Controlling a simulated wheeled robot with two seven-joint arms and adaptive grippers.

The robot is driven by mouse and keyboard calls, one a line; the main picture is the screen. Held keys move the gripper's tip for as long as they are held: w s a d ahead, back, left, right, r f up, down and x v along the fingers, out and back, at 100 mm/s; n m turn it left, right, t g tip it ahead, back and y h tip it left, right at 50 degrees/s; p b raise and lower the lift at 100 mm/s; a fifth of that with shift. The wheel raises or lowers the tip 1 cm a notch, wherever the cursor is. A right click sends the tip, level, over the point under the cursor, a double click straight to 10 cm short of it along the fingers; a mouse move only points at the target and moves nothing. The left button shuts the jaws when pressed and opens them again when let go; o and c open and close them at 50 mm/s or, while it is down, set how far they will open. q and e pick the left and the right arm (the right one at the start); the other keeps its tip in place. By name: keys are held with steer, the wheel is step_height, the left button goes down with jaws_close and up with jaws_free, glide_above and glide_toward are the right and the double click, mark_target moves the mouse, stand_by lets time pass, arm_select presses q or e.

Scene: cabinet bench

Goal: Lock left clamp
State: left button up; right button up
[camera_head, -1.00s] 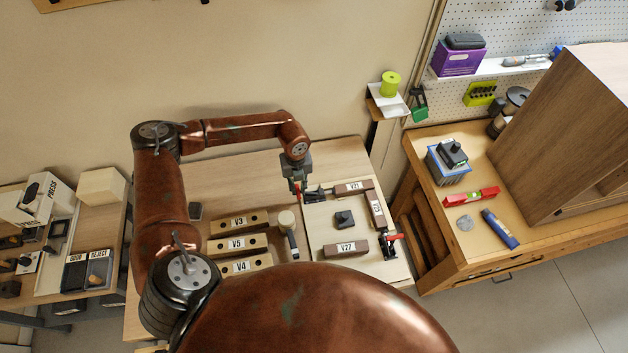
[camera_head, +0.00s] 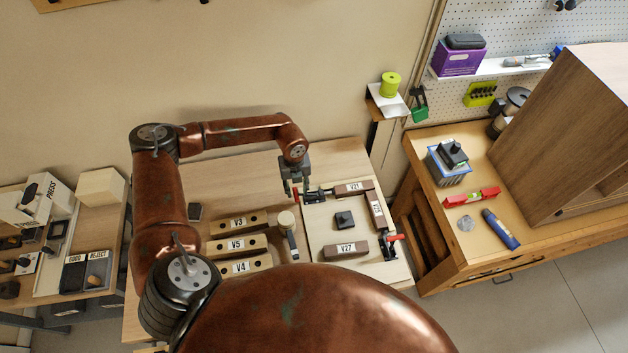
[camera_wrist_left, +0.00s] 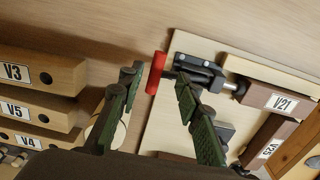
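The left clamp is a dark toggle clamp (camera_head: 318,194) at the upper left of the pale fixture board (camera_head: 318,238). It also shows in the left wrist view (camera_wrist_left: 203,73), its plunger pointing at the block V21 (camera_head: 353,187). Its red handle (camera_wrist_left: 156,73) stands at the board's left edge. My left gripper (camera_head: 294,192) is open at the handle. In the left wrist view its green-padded fingers (camera_wrist_left: 160,76) are apart, with the red handle showing between the tips. I cannot tell whether either finger touches it. My right gripper is not in view.
A second red-handled clamp (camera_head: 391,243) is at the board's lower right, beside V27 (camera_head: 346,250). A dark knobbed block (camera_head: 344,219) sits mid-board. A round-headed tool (camera_head: 287,222) and blocks V3 (camera_head: 238,223), V5 (camera_head: 237,244) and V4 (camera_head: 240,266) lie left of the board.

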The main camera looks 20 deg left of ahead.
arm_select(q)
steer(key=shift+r+p, duration=2.2)
steer(key=shift+r, duration=1.35)
